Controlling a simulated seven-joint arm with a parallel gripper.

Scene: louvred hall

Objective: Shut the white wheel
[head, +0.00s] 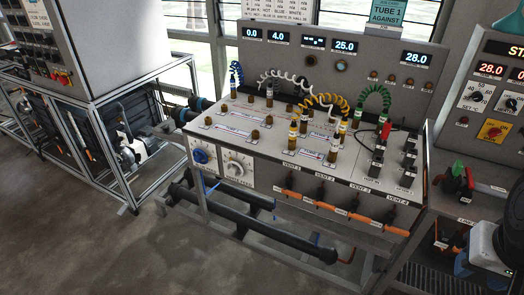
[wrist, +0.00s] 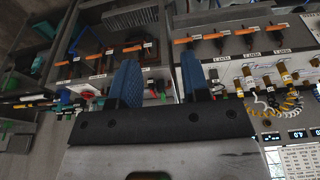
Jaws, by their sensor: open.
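The white wheel (head: 237,164) is a round white knob on the front panel of the grey test bench, at its left end in the head view. A blue wheel (head: 201,156) sits just left of it. I cannot make out the white wheel in the wrist view. My gripper (wrist: 159,73) shows in the wrist view with two blue fingers spread apart and nothing between them. Orange-handled levers on the bench front lie beyond the fingertips. My gripper is away from the white wheel; its fingers do not show in the head view.
The bench top (head: 262,128) carries brass fittings and coiled hoses. Orange vent levers (head: 340,213) stick out of the front, right of the wheels. A black pipe (head: 250,222) runs low below them. The floor (head: 90,245) in front left is clear.

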